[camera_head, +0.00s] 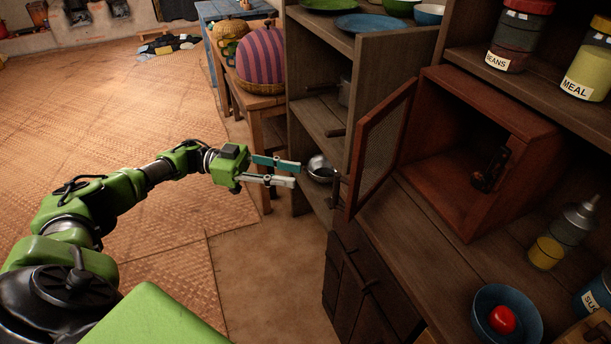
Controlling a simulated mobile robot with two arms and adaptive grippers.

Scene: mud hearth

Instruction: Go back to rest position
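My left gripper (283,173) reaches in from the left on its green arm. Its two fingers, one teal and one pale, are apart with nothing seen between them. It is in the air left of the open mesh door (382,150) of a reddish wooden box cabinet (455,195). A metal bowl (320,168) on the shelf lies just beyond the fingertips; I cannot tell whether they touch. My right gripper is not in view.
The open door sticks out toward my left gripper. The wooden shelf unit (318,112) holds plates and pans. A bottle (562,235) and a blue bowl (506,312) with a red item stand on the counter at right. The matted floor (100,120) at left is mostly clear.

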